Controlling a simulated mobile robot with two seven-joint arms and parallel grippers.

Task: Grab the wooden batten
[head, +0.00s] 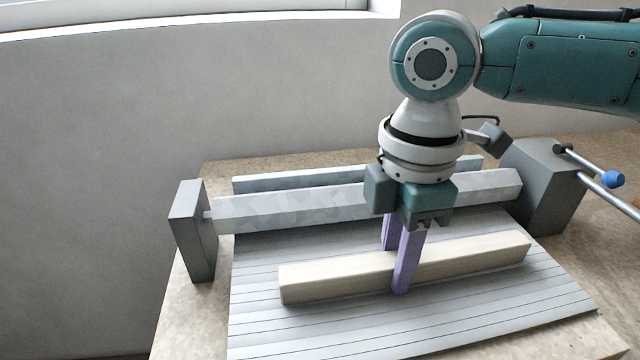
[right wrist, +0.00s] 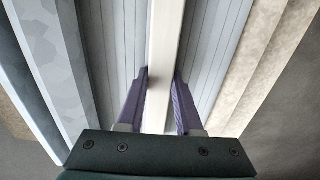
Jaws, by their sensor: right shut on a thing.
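The wooden batten (head: 330,282) is a long pale bar lying on the grey slatted panel (head: 480,305). My right gripper (head: 395,270) comes down on it from above near its middle, one purple finger on the near side and one behind. It is shut on the batten. In the right wrist view the batten (right wrist: 166,50) runs lengthwise between the two purple fingertips (right wrist: 160,85). Its underside is hidden, and I see no clear gap below it. My left gripper is not in view.
Behind the batten a grey octagonal shaft (head: 290,208) runs between a dark end plate (head: 192,230) and a grey block (head: 545,185) with a blue-tipped crank (head: 612,179). The tabletop (head: 190,310) has bare room at left. A wall stands behind.

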